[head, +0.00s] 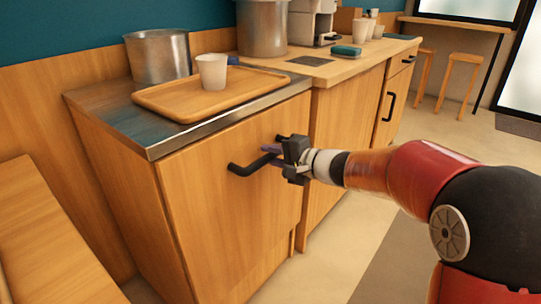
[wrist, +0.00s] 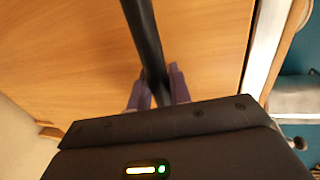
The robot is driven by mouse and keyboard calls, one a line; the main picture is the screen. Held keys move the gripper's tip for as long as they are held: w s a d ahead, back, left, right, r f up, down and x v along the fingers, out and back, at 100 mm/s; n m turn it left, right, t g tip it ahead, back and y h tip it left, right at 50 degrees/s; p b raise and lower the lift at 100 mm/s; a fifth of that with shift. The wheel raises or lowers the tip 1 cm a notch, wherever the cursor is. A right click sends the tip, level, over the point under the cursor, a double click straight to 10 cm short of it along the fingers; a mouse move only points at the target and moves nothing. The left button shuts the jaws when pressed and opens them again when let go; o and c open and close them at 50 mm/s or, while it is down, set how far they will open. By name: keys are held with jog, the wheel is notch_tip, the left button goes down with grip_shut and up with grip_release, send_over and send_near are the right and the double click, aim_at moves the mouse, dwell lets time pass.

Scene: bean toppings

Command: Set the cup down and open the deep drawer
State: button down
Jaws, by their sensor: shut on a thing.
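The white cup (head: 212,71) stands upright on the wooden tray (head: 160,107), on the steel-topped counter. Below it is the wide wooden front of the deep drawer (head: 225,210), which also fills much of the wrist view (wrist: 70,50). The drawer looks closed; I see no clear gap around its front. Its black bar handle (head: 240,168) runs across the upper part and also shows in the wrist view (wrist: 141,30). My gripper (head: 272,155) is shut on the handle, with its purple fingers on either side of the bar in the wrist view (wrist: 158,92).
A steel pot (head: 158,56) stands behind the tray, and a larger pot (head: 262,28) is further right. A coffee machine (head: 311,22) and a green-topped box (head: 346,51) stand on the adjoining counter. A wooden bench-like surface (head: 45,240) is at left. Floor in front of the drawer is clear.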

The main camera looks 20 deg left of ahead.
jog(key=f+b+v, duration=0.1)
jog(key=b+v, duration=0.2)
jog(key=v, duration=0.5)
jog(key=f+b+v, duration=0.2)
jog(key=b+v, duration=0.2)
jog(key=v, duration=0.4)
jog(key=d+f+b+v, duration=0.1)
jog(key=f+b+v, duration=0.1)
jog(key=v, duration=0.7)
jog(key=shift+s+b, duration=0.25)
jog(key=shift+b, duration=0.5)
jog(key=shift+a+f, duration=0.1)
jog(key=shift+f, duration=0.05)
jog(key=c, duration=1.3)
grip_release()
jog(key=shift+c, duration=0.2)
jog(key=v, duration=0.7)
jog(key=shift+d+p, duration=0.35)
jog(key=shift+d, duration=0.05)
jog(key=shift+s, duration=0.15)
